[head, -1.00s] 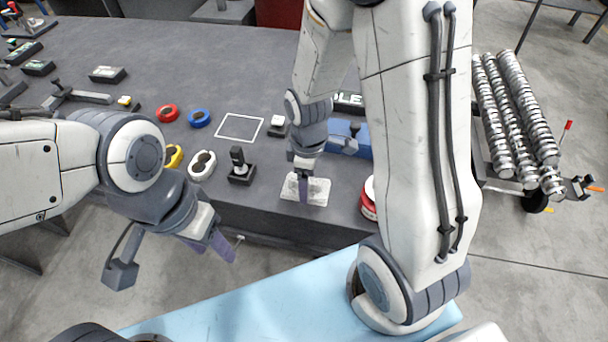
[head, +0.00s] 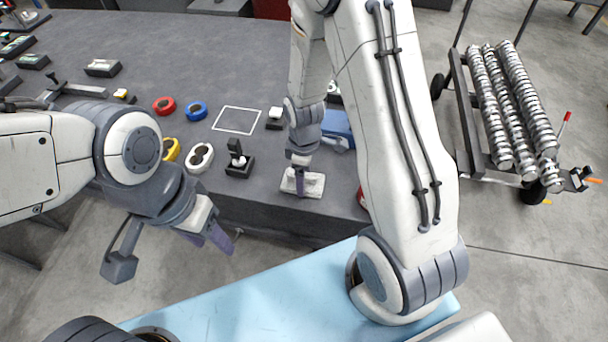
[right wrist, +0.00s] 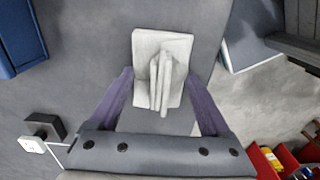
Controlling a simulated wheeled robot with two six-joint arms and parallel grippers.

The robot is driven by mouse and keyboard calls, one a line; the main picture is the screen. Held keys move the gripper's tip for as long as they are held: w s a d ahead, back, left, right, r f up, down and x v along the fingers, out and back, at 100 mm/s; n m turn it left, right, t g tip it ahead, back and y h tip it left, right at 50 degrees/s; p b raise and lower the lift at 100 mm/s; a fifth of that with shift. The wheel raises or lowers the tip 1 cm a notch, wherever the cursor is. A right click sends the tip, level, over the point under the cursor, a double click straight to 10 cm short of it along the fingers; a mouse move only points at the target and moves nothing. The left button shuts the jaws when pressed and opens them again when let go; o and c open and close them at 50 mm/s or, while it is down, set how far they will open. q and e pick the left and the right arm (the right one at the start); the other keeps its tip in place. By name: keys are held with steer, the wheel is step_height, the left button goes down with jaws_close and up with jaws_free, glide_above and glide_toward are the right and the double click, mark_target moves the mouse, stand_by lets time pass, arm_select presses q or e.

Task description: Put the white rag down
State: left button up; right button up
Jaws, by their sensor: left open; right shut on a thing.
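The white rag (head: 313,186) is a pale flat piece with a raised fold, at the front edge of the grey table (head: 185,62). My right gripper (head: 300,186) points down at it and is shut on its fold. In the right wrist view the rag (right wrist: 172,45) shows between the purple fingers of my right gripper (right wrist: 160,82). I cannot tell whether the rag touches the table or hangs just above it. My left gripper (head: 219,238) is open and empty, in front of the table edge.
A white square outline (head: 237,120) on the table is empty. A black joystick (head: 238,160), a white ring (head: 199,157), and red (head: 164,105), blue (head: 196,110) and yellow rings lie left of the rag. A blue box (head: 337,128) stands behind it.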

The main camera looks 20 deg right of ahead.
steer(key=o, duration=1.1)
steer(key=shift+o, duration=0.2)
steer(key=shift+r+p, duration=0.25)
steer(key=shift+p, duration=0.05)
step_height(320, 180, up, 11)
steer(key=s+a+r+m, duration=0.2)
steer(key=s+a+r, duration=0.2)
steer(key=s, duration=0.5)
steer(key=s+a+r+m+y, duration=0.1)
steer(key=s+a+r+m, duration=0.1)
steer(key=s+a+r, duration=0.3)
steer(key=s+a+p, duration=0.1)
steer(key=s+a, duration=0.2)
steer(key=s, duration=0.1)
steer(key=shift+a+r, duration=0.15)
steer(key=shift+a, duration=0.15)
steer(key=shift+r, duration=0.15)
